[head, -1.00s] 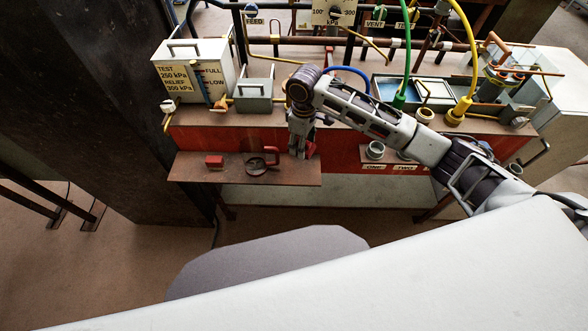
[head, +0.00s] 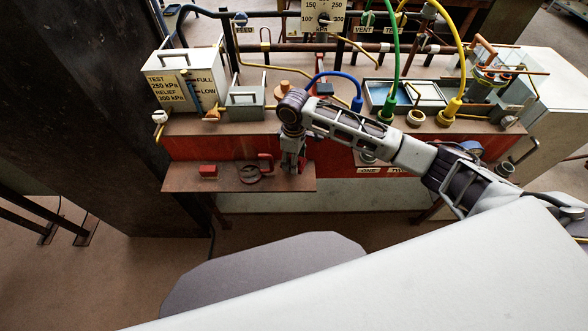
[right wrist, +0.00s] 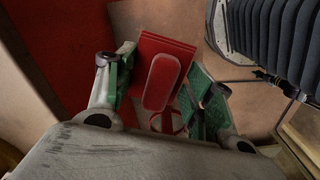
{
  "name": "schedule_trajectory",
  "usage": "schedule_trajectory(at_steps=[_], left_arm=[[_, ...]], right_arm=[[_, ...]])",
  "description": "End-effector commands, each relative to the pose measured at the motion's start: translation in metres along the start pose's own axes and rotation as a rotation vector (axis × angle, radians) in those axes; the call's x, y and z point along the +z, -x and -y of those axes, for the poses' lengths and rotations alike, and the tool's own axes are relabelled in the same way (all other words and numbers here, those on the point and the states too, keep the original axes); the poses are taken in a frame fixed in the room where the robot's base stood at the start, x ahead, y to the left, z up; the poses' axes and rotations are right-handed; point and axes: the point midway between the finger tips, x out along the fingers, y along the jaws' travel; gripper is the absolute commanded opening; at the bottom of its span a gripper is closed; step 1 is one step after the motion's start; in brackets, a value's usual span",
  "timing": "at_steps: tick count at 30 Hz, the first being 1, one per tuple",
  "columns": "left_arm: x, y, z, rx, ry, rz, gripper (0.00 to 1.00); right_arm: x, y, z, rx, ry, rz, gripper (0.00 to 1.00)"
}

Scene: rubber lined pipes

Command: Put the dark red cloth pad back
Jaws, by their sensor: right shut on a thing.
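My right gripper (head: 293,168) comes in from the right and points down over the right end of the brown shelf (head: 220,184). In the right wrist view my right gripper (right wrist: 160,92) has its green-lined fingers on either side of a dark red pad (right wrist: 163,82) with a rounded raised grip, and is shut on it. In the head view only a sliver of red shows beside the fingers. I cannot tell whether the pad touches the shelf. My left gripper is not in view.
A small red block (head: 208,171) and a round dark piece with a red handle (head: 256,168) stand on the shelf to the left of the gripper. Behind are a white test box (head: 186,80), a grey caddy (head: 246,103) and blue, green and yellow hoses.

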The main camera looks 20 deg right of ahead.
Motion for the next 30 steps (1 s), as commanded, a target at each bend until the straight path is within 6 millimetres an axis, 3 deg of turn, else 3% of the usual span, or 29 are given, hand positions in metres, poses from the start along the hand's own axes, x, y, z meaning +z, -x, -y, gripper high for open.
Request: schedule_trajectory(at_steps=[6,16,30], left_arm=[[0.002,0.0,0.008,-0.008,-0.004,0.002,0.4],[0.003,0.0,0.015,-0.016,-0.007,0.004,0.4],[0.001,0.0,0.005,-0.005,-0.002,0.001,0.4]], right_arm=[[0.0,-0.018,0.0,0.0,0.0,0.0,0.31],[0.0,-0.02,0.0,0.0,0.0,-0.001,0.31],[0.0,-0.056,0.0,0.0,0.0,0.0,0.31]])
